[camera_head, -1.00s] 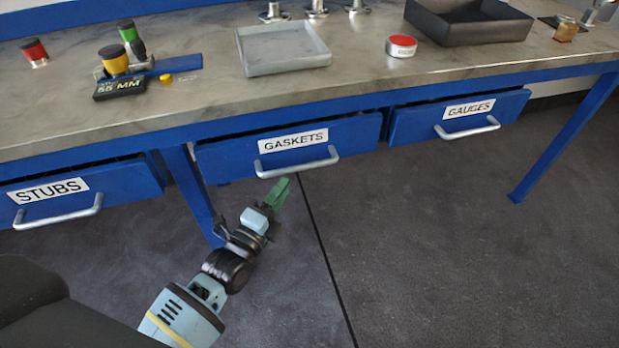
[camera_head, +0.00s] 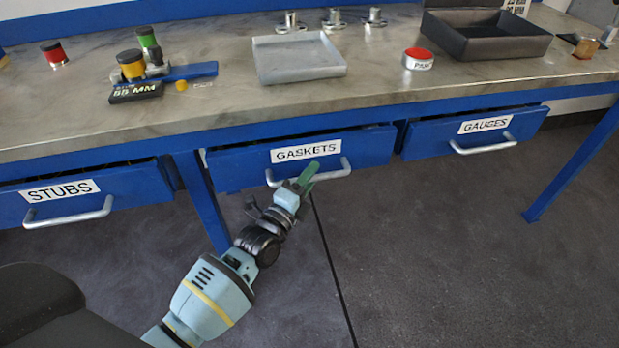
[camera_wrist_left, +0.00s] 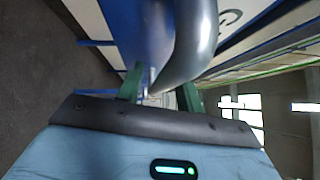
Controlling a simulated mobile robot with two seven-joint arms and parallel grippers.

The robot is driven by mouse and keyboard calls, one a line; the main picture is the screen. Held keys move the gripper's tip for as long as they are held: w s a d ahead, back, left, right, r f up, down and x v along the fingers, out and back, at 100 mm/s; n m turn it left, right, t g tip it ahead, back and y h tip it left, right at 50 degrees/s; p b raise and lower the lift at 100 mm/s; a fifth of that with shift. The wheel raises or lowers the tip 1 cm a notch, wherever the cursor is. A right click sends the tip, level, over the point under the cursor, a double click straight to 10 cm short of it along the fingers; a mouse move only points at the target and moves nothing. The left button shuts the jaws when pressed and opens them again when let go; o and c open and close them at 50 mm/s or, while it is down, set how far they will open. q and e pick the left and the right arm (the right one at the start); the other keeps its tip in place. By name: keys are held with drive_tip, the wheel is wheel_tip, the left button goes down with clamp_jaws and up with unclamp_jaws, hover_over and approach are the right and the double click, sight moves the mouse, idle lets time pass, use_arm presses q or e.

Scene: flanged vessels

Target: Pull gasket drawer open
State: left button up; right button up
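The blue gasket drawer (camera_head: 232,172) hangs under the bench, with a white label (camera_head: 305,151) reading GASKETS and a grey bar handle (camera_head: 345,168). A narrow dark gap shows above its front, as with the drawers beside it. In the left wrist view the handle (camera_wrist_left: 193,45) runs in close between the two green fingers of the left gripper (camera_wrist_left: 160,92). The fingers are apart, one on each side of the bar, and do not look closed on it. My right gripper is in neither view.
The STUBS drawer (camera_head: 140,185) is to the left and the GAUGES drawer (camera_head: 425,142) to the right. A blue bench leg (camera_head: 203,205) stands left of my gripper. A grey tray (camera_head: 300,75) and black tray (camera_head: 500,48) stand on the bench. The floor below is clear.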

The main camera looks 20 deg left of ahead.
use_arm(q)
drive_tip(key=shift+c, duration=0.5)
clamp_jaws()
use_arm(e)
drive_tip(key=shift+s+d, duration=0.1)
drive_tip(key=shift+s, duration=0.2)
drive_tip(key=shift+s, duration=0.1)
